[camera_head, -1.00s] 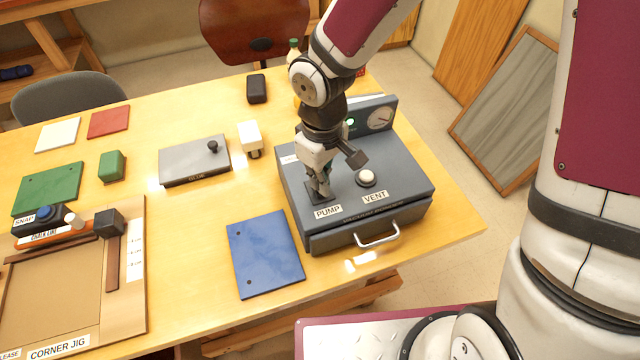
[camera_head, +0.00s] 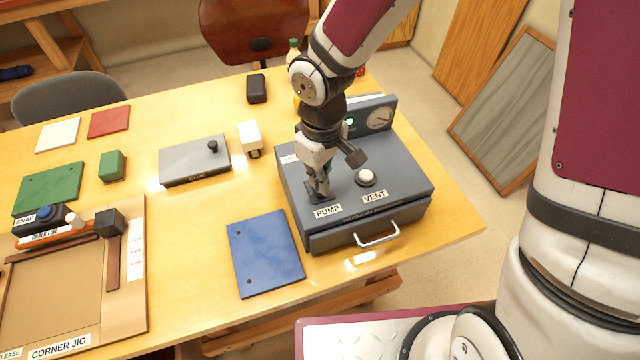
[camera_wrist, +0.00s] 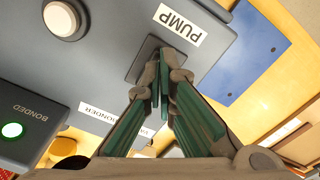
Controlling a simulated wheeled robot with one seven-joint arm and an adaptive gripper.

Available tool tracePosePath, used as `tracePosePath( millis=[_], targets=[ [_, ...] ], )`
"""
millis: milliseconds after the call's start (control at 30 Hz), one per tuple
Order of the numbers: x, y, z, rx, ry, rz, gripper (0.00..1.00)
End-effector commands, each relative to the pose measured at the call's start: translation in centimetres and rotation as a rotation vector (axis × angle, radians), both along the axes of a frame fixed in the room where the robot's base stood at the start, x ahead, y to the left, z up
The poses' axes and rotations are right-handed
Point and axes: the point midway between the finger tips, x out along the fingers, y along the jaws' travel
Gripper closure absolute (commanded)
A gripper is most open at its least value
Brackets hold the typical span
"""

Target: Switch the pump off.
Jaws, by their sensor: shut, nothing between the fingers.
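The pump box (camera_head: 410,190) is a grey machine on the right part of the table, with a PUMP label (camera_head: 327,211) and a VENT label beside a white round button (camera_head: 366,177). My gripper (camera_head: 322,194) points down at the dark switch plate behind the PUMP label, with its fingers together and empty. In the wrist view the fingertips (camera_wrist: 163,82) are over the dark switch plate (camera_wrist: 146,62) next to the PUMP label (camera_wrist: 180,24); they hide the switch itself, so its position cannot be told. A green lamp (camera_head: 350,121) is lit on the rear panel; it also shows in the wrist view (camera_wrist: 12,130).
A gauge (camera_head: 380,118) is on the rear panel. A drawer handle (camera_head: 378,236) sticks out in front. A blue plate (camera_head: 264,254) lies left of the box. A grey GLUE plate (camera_head: 194,162) and a white-topped block (camera_head: 250,137) stand farther left. The corner jig (camera_head: 130,300) is at far left.

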Motion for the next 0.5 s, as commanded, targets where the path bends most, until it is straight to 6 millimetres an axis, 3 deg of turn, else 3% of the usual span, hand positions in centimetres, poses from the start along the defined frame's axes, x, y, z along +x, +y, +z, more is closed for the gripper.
tracePosePath(
  millis=[500],
  targets=[
    [-0.2, 0.0, 4.0, 0.0, 0.0, 0.0, 1.0]
  ],
)
